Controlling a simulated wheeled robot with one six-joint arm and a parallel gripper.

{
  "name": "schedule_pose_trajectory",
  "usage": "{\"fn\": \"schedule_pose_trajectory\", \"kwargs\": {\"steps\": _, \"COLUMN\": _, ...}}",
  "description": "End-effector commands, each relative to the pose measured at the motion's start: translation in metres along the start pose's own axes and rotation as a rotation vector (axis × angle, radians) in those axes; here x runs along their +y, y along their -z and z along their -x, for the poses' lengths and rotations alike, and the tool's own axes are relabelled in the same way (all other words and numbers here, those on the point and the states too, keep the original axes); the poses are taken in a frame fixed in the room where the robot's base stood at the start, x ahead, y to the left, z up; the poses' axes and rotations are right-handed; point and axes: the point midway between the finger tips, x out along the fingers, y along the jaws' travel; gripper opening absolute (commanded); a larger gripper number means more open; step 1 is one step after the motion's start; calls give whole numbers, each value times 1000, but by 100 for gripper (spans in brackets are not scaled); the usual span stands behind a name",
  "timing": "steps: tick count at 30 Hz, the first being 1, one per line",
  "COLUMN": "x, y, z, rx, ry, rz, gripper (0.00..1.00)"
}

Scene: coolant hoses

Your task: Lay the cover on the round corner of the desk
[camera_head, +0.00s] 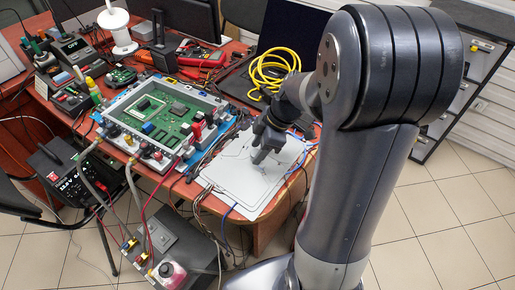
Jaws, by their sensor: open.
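The flat light-grey cover (236,184) appears to lie near the front right corner of the reddish-brown desk (266,233). Part of that rounded corner shows below and right of the cover. My gripper (260,156) points down over the upper part of the cover. Its fingers are small and dark here, and it looks open with nothing visible between them. I cannot tell whether the fingertips touch the cover.
A green circuit board in a frame (170,117) stands left of the cover, with several cables around it. A coiled yellow hose (270,70) lies behind my gripper. A blue cable (228,214) hangs at the desk's front edge. Equipment with a pink-capped container (168,272) stands below. Tiled floor (420,235) is open at right.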

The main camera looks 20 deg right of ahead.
Motion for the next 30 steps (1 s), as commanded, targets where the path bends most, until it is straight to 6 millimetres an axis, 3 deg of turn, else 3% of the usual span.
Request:
{"fn": "schedule_pose_trajectory", "kwargs": {"steps": 9, "x": 1, "y": 0, "z": 72, "rx": 0, "ry": -7, "rz": -2, "gripper": 46}}
{"fn": "schedule_pose_trajectory", "kwargs": {"steps": 15, "x": 1, "y": 0, "z": 102, "rx": 0, "ry": -4, "rz": -1, "gripper": 46}}
{"fn": "schedule_pose_trajectory", "kwargs": {"steps": 21, "x": 0, "y": 0, "z": 111, "rx": 0, "ry": -1, "rz": -1, "gripper": 46}}
{"fn": "schedule_pose_trajectory", "kwargs": {"steps": 30, "x": 0, "y": 0, "z": 110, "rx": 0, "ry": -1, "rz": -1, "gripper": 46}}
